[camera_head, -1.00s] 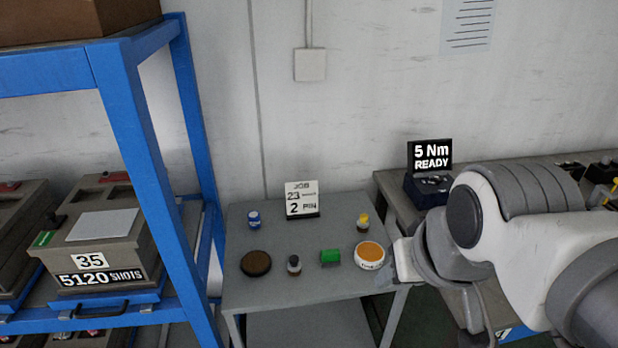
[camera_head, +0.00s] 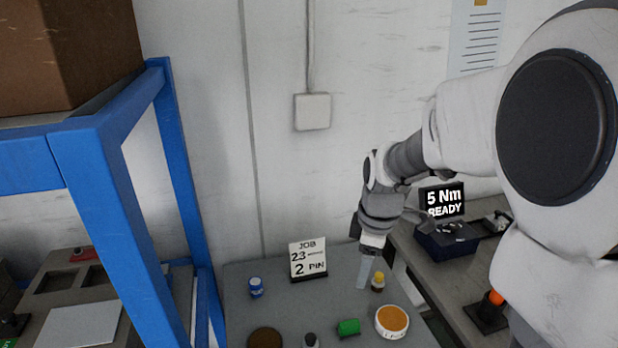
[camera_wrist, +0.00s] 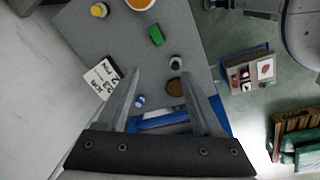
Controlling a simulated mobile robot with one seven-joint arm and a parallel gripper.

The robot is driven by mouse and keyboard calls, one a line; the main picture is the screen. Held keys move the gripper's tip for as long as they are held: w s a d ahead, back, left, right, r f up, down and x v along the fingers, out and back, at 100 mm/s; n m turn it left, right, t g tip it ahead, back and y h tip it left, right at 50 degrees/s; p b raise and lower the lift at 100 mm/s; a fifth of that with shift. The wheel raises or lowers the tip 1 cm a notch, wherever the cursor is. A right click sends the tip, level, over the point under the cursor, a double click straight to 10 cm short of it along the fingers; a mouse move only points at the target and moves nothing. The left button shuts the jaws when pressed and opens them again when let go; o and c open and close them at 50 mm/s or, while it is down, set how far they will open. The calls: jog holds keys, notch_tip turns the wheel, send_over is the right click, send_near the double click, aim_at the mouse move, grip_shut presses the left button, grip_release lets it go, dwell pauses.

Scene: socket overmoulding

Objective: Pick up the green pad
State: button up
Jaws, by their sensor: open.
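The green pad (camera_head: 348,327) is a small green block on the grey table, between a dark-capped bottle and a round orange-topped tub. In the wrist view the green pad (camera_wrist: 156,35) lies beyond my fingertips, near the top middle. My gripper (camera_head: 363,275) hangs above the back right of the table, beside the yellow-capped bottle in the picture. In the wrist view my gripper (camera_wrist: 158,78) has its two fingers spread apart with nothing held between them. The pad is apart from the gripper and fully visible.
On the table (camera_head: 265,305) are a blue-and-white bottle (camera_head: 256,287), a yellow-capped bottle (camera_head: 378,282), a dark-capped bottle (camera_head: 310,341), a brown disc (camera_head: 265,338), the orange-topped tub (camera_head: 392,321) and a job sign (camera_head: 308,260). A blue rack (camera_head: 125,170) stands left; a bench (camera_head: 455,270) stands right.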

jog(key=w+f+n+g, duration=0.2)
jog(key=w+f+n, duration=0.35)
jog(key=f, duration=0.55)
send_over(350, 323)
jog(key=shift+n, duration=0.35)
jog(key=f, duration=0.7)
jog(key=f+p, duration=0.1)
jog(key=f, duration=0.3)
jog(key=shift+s+d, duration=0.2)
jog(key=shift+s, duration=0.05)
jog(key=shift+w+a+f, duration=0.1)
jog(key=shift+a+f, duration=0.05)
jog(key=shift+f, duration=1.35)
jog(key=shift+w+a+f, duration=0.1)
jog(key=shift+f, duration=1.35)
grip_shut()
